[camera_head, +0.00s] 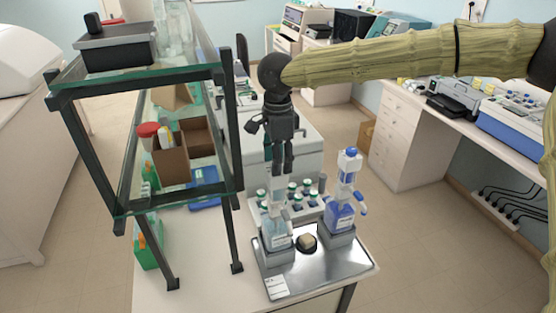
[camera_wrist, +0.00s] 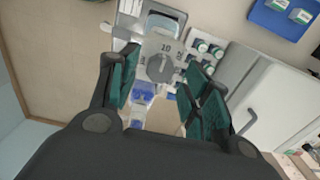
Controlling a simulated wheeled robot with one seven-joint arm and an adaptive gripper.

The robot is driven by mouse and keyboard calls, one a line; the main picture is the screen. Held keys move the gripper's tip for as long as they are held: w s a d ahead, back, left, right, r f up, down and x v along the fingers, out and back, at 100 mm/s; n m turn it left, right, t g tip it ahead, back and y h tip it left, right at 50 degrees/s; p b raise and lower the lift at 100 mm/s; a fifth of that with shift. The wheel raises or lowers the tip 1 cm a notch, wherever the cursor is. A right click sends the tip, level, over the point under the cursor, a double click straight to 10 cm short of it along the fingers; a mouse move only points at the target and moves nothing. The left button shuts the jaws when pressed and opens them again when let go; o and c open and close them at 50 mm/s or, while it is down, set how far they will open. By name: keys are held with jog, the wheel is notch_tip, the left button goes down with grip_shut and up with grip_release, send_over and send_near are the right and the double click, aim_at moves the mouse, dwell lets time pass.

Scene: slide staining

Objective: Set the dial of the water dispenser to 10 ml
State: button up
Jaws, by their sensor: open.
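A dispenser bottle (camera_head: 276,230) with pale liquid stands on the left of the metal tray (camera_head: 340,262), directly below my gripper (camera_head: 283,172). Which bottle holds water, I cannot read from the labels. In the wrist view, the round grey dial (camera_wrist: 160,67) lies between my open fingers, with a printed 10 at its upper edge and other marks at its sides. My gripper (camera_wrist: 160,72) has a finger on either side of the dial and holds nothing. Contact with the dial, and its pointer setting, are not clear.
A second dispenser with blue liquid (camera_head: 341,214) stands close on the right. Several green-capped bottles (camera_head: 300,195) sit in a rack behind. A black-framed glass shelf (camera_head: 232,135) rises close on the left. A small labelled card (camera_head: 275,286) lies at the tray's front.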

notch_tip(320, 180, up, 12)
jog(key=shift+f, duration=0.25)
dwell(0.5)
